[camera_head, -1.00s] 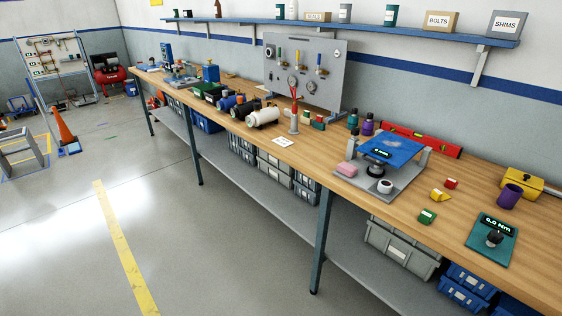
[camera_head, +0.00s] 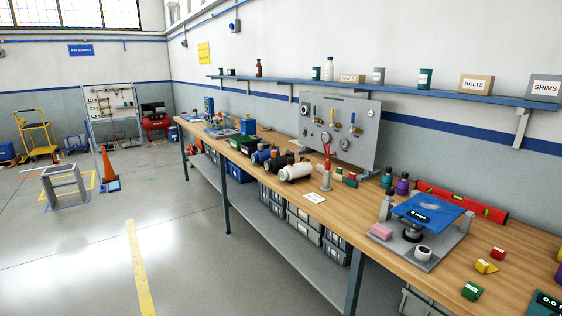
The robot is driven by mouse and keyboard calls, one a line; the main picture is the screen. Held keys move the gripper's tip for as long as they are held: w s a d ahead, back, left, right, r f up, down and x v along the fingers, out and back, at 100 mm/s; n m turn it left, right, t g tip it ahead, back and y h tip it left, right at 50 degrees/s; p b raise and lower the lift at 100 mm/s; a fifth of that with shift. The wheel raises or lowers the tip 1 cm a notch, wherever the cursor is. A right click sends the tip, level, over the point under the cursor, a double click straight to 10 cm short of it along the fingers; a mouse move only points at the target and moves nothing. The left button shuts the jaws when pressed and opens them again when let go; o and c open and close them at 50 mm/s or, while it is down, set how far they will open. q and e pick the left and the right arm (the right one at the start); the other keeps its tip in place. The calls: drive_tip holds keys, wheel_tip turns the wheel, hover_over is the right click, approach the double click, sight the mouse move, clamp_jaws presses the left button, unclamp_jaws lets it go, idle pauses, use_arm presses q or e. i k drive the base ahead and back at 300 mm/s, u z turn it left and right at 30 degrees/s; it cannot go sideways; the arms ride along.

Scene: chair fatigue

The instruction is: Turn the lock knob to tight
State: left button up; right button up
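No part clearly labelled as the lock knob can be made out. A round black knob-like part (camera_head: 412,235) sits under the tilted blue plate (camera_head: 428,208) of a grey fixture (camera_head: 455,238) on the bench at the right. A small display shows on that plate, too small to read. A teal device with a digital readout (camera_head: 546,303) is cut off at the bottom right corner. A grey panel (camera_head: 365,150) with gauges and coloured valve handles stands farther along the bench. Neither of my grippers is in view.
The long wooden workbench (camera_head: 350,208) runs along the right wall under a blue shelf (camera_head: 400,93). A grey frame (camera_head: 64,185), an orange cone (camera_head: 108,167) and a yellow trolley (camera_head: 38,138) stand at the left. The floor in front of the bench is open.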

sight(390, 191)
drive_tip(key=z, duration=0.05)
drive_tip(key=k, duration=0.55)
drive_tip(key=z, duration=0.8)
drive_tip(key=i, duration=1.1)
